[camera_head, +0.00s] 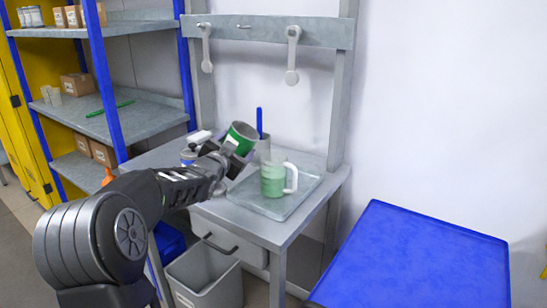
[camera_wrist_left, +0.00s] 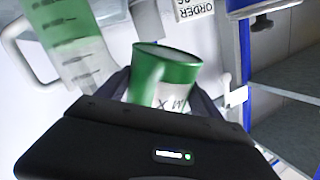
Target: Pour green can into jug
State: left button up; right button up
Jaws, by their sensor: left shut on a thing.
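The green can (camera_head: 241,137) is held in my left gripper (camera_head: 231,150) above the bench, tilted toward the jug. The left gripper is shut on the can; in the left wrist view the green can (camera_wrist_left: 165,75) sits between the fingers, with a green band and white label. The jug (camera_head: 273,180) is clear with a white handle, stands upright on a tray and looks green inside. It also shows in the left wrist view (camera_wrist_left: 72,45), with measuring marks. The can is up and to the left of the jug, apart from it. My right gripper is not in view.
The grey tray (camera_head: 300,205) lies on the bench. A grey cup with a blue-handled tool (camera_head: 259,124) stands behind the jug. A white-capped bottle (camera_head: 188,155) is left of the gripper. A grey bin (camera_head: 205,279) and a blue table (camera_head: 420,262) are nearby.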

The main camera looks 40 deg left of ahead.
pick_arm(q)
jog(key=shift+n+t, duration=0.3)
jog(key=shift+n, duration=0.5)
jog(key=f, duration=0.1)
jog(key=f+b, duration=0.1)
jog(key=f, duration=0.1)
jog(key=a+f+b, duration=0.1)
jog(key=shift+s+f, duration=0.3)
jog(key=shift+s+a+f+n+b, duration=0.1)
jog(key=shift+a+f+n+b, duration=0.1)
jog(key=shift+f+n+b, duration=0.15)
jog(key=shift+s+a+r+n+t, duration=0.1)
jog(key=shift+s+a+n+t, duration=0.2)
jog(key=shift+n, duration=0.55)
jog(key=shift+s+a+r+n+t, duration=0.1)
jog(key=shift+a+n, duration=0.3)
jog(key=shift+n, duration=0.4)
